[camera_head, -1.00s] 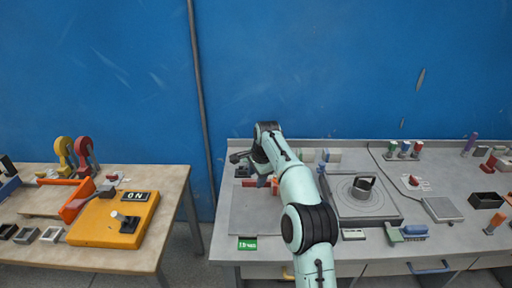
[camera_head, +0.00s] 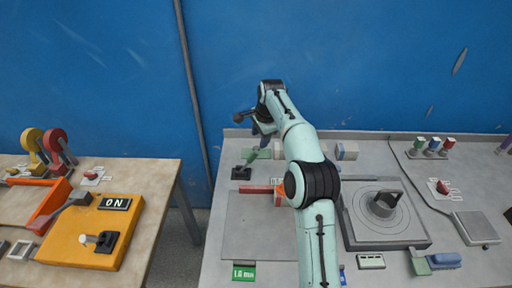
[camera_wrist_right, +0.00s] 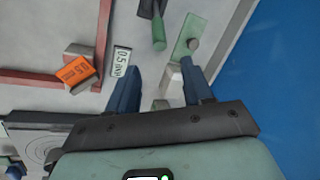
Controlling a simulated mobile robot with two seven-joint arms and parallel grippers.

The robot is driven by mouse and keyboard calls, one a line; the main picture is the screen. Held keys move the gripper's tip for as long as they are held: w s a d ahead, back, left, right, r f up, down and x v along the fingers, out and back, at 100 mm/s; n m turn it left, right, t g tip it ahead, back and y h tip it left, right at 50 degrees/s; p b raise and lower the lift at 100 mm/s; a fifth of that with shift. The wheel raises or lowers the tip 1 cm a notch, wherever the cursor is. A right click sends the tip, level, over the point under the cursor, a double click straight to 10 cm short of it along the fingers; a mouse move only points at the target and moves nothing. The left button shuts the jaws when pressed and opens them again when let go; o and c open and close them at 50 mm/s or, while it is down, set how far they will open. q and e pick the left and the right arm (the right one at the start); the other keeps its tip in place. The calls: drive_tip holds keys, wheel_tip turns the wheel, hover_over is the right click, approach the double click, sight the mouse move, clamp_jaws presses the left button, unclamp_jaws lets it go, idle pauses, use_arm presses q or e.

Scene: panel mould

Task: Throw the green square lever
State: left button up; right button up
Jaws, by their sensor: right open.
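A lever with a green handle (camera_head: 252,156) rises from a small black base (camera_head: 241,173) at the back left of the right-hand table. In the wrist view the green handle (camera_wrist_right: 159,33) lies beyond my fingertips, with its black base (camera_wrist_right: 148,8) at the top edge. My right gripper (camera_head: 263,140) hangs over the table just right of the lever. In the wrist view the right gripper (camera_wrist_right: 158,76) is open, its two dark blue fingers apart and not touching the handle. My left gripper is not in view.
A green plate with a grey knob (camera_wrist_right: 190,40) lies beside the lever. An orange block (camera_wrist_right: 75,72) and red bar (camera_head: 256,189) are close by. A round dial device (camera_head: 385,208) stands to the right. The blue wall (camera_head: 350,60) is close behind.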

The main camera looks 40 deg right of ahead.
sight(255, 155)
drive_tip(key=x, duration=1.1)
drive_tip(key=shift+a+f+b, duration=0.1)
drive_tip(key=shift+f+b, duration=0.2)
drive_tip(key=shift+b, duration=0.1)
drive_tip(key=shift+x, duration=0.75)
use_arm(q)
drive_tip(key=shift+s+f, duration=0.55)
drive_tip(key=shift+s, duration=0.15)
use_arm(e)
drive_tip(key=shift+c, duration=0.4)
drive_tip(key=shift+w, duration=0.1)
clamp_jaws()
